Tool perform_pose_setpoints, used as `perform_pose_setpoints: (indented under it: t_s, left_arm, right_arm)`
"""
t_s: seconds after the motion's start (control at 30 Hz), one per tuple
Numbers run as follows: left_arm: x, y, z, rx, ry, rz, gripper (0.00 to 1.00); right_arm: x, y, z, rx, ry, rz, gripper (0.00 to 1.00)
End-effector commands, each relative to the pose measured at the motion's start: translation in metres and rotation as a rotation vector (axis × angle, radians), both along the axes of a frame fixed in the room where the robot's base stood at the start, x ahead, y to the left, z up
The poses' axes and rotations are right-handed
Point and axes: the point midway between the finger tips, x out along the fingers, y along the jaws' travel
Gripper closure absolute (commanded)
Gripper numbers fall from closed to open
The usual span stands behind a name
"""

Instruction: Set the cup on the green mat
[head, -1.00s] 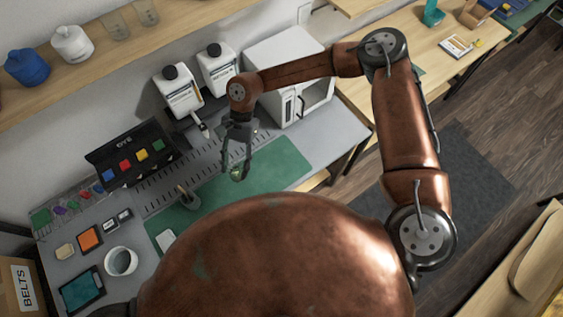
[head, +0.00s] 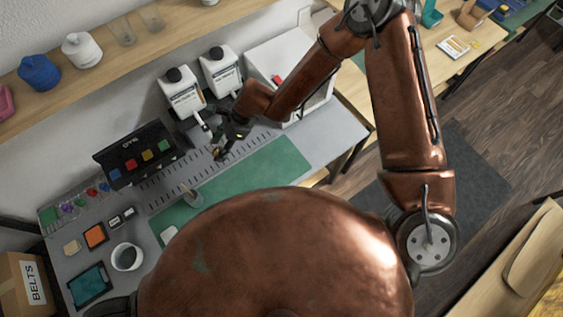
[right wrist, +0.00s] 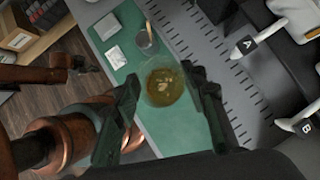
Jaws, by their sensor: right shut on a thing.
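My right gripper (head: 222,150) is over the grey worktop, just behind the green mat (head: 265,167), in the head view. In the right wrist view its fingers (right wrist: 168,92) stand either side of a round, see-through cup (right wrist: 165,85) with amber contents, and are shut on it. The cup appears in front of the green mat (right wrist: 155,122) from this camera; its height above the bench is hard to tell. In the head view the cup is small and mostly hidden by the fingers.
A small holder with a tool (head: 190,195) and a white block (head: 169,234) are on the mat's left part. Two white bottles (head: 183,93) with nozzles and a dark rack of colour blocks (head: 135,152) stand behind. A white mug (head: 127,257) stands left. The mat's right part is clear.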

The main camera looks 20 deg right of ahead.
Motion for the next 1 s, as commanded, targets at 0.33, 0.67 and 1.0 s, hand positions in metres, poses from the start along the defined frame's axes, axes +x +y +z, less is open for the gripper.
perform_pose_setpoints:
  t_s: [0.33, 0.67, 1.0]
  left_arm:
    - [0.005, -0.001, 0.012, -0.001, -0.007, -0.001, 1.0]
    - [0.004, -0.001, 0.02, -0.001, -0.006, 0.0, 1.0]
    - [0.003, -0.001, 0.029, -0.001, -0.004, 0.0, 1.0]
  right_arm:
    - [0.01, -0.016, -0.013, 0.006, 0.014, -0.239, 0.9]
    - [0.013, -0.034, -0.03, 0.004, 0.013, -0.411, 0.9]
    - [0.007, -0.06, -0.054, 0.003, 0.011, -0.592, 0.9]
